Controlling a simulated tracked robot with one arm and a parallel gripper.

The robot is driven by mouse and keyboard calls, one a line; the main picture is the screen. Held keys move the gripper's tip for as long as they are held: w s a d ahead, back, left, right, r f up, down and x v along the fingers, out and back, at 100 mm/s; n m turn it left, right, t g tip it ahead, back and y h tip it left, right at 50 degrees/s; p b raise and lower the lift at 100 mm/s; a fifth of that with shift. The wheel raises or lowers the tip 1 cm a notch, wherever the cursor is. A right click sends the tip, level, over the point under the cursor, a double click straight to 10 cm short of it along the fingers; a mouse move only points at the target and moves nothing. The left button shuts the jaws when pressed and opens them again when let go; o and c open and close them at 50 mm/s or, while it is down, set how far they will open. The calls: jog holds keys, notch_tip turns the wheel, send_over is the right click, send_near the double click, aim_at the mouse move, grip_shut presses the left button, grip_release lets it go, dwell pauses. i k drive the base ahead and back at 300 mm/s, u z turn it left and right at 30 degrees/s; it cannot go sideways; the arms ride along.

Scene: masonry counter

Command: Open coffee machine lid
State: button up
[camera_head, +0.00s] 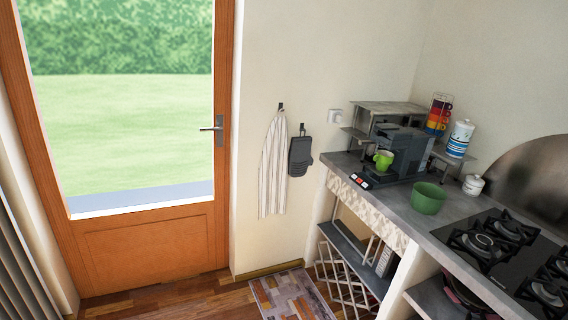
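The dark grey coffee machine (404,150) stands on the masonry counter at the right, near the wall corner. A light green cup (383,159) sits at its front. The machine's top is partly visible under and beside a small metal shelf; I cannot tell from here whether its lid is open or shut. My gripper is not in this view.
A green bowl (428,198) stands on the counter (398,206) in front of the machine. A gas hob (500,245) is at the lower right. A shelf holds stacked coloured cups (438,116) and a striped jar (460,138). The wooden floor (190,298) by the door (150,245) is clear.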

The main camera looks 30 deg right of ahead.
aim_at(394, 131)
jog(key=z, duration=0.15)
jog(key=i, duration=1.3)
jog(key=z, duration=0.8)
jog(key=i, duration=1.45)
jog(key=z, duration=0.75)
jog(key=i, duration=0.4)
jog(key=z, duration=0.15)
